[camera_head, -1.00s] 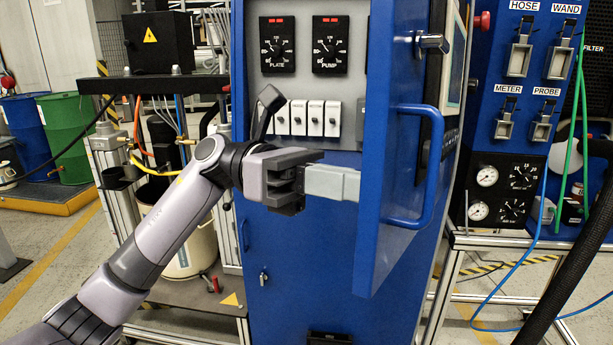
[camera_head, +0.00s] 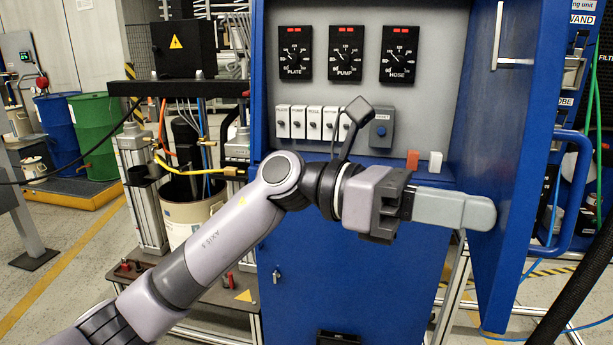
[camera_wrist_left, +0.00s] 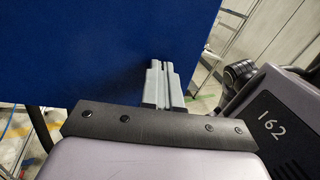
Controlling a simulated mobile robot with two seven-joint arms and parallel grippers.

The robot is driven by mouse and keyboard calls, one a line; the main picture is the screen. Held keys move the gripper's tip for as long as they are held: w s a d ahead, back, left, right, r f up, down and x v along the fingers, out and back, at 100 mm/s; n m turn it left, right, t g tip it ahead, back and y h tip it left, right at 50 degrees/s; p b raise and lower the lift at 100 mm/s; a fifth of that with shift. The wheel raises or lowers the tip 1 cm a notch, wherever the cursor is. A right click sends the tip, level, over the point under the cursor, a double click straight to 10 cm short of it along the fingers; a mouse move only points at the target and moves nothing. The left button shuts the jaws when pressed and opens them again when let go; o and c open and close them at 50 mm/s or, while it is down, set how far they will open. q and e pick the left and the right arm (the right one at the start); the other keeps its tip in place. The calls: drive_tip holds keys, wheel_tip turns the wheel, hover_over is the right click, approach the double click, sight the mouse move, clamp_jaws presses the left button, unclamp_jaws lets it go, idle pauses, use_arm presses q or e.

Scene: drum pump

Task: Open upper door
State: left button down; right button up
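The blue upper door (camera_head: 510,130) of the blue cabinet stands swung wide open to the right. Its blue bar handle (camera_head: 583,190) is on the outer side, away from my gripper. My left gripper (camera_head: 490,213) reaches across the front of the cabinet from the left. Its grey fingers are together and empty, with their tips at the inner face of the door. In the left wrist view, the closed fingers (camera_wrist_left: 163,66) lie against or very close to a blue panel (camera_wrist_left: 80,50); exact contact is hard to tell. My right gripper is not in view.
The open cabinet shows three gauges (camera_head: 346,54), white switches (camera_head: 314,122) and a grey box with a knob (camera_head: 382,130). A thick black hose (camera_head: 575,285) runs at the lower right. A green drum (camera_head: 97,130) stands at the left.

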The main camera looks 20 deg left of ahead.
use_arm(q)
drive_tip(key=x, duration=1)
drive_tip(key=shift+d, duration=0.4)
drive_tip(key=shift+w+f, duration=0.1)
drive_tip(key=shift+w, duration=0.05)
